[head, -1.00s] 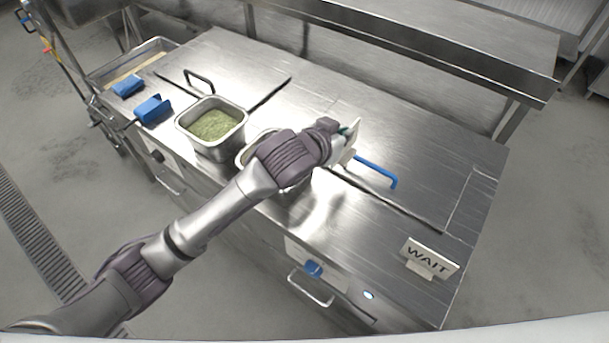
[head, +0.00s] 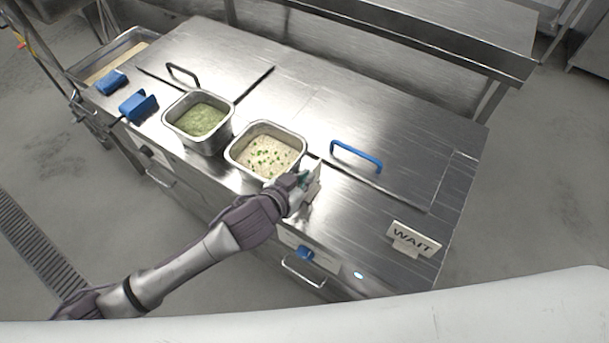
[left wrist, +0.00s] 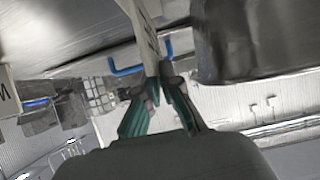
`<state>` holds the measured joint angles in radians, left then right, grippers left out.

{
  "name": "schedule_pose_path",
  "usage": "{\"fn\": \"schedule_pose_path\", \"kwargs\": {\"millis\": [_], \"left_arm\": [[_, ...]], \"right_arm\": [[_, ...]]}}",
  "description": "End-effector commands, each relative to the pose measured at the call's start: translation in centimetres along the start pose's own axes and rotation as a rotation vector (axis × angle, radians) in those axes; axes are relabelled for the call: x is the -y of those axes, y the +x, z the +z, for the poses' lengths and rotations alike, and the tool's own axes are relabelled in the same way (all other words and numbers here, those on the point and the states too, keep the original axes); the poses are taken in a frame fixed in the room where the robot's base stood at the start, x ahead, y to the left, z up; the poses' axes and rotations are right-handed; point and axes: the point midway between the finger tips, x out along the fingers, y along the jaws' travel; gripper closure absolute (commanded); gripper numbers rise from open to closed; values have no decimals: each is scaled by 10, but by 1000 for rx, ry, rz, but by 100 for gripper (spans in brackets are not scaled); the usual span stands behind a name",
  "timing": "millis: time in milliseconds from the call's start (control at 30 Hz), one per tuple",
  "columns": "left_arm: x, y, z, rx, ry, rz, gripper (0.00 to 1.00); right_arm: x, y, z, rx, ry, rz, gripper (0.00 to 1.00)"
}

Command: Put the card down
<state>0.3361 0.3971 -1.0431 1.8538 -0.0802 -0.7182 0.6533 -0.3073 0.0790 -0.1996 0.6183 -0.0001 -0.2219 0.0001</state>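A small pale card (head: 313,187) is upright in my left gripper (head: 301,180), just right of the front corner of the rice container. In the left wrist view the green-padded fingers (left wrist: 163,78) are closed on the card's edge (left wrist: 143,28), which shows dark lettering too oblique to read. I cannot tell whether the card's lower edge touches the counter. A second card reading WAIT (head: 413,240) stands at the right front of the steel counter (head: 345,215). My right gripper is in neither view.
The rice container (head: 240,163) with green bits and a container of green food (head: 180,135) sit in the counter. A blue handle (head: 357,153) is behind the card. Blue objects (head: 138,106) lie at the left. The counter between the two cards is clear.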

Motion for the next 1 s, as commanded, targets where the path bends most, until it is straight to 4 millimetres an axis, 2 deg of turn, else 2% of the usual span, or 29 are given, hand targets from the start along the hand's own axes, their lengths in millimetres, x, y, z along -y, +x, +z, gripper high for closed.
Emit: {"fn": "schedule_pose_path", "kwargs": {"millis": [200, 300, 667, 767, 1000], "left_arm": [[0, 2, 2, 0, -1, 0, 100], [0, 1, 2, -1, 0, 0, 83], [0, -1, -2, 0, 1, -1, 83], [0, -11, 1, 0, -1, 0, 83], [0, -60, 2, 1, 0, 0, 83]], "right_arm": [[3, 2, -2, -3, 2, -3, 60], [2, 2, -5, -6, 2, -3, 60], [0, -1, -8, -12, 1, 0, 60], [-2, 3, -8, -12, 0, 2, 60], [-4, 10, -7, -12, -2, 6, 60]]}}
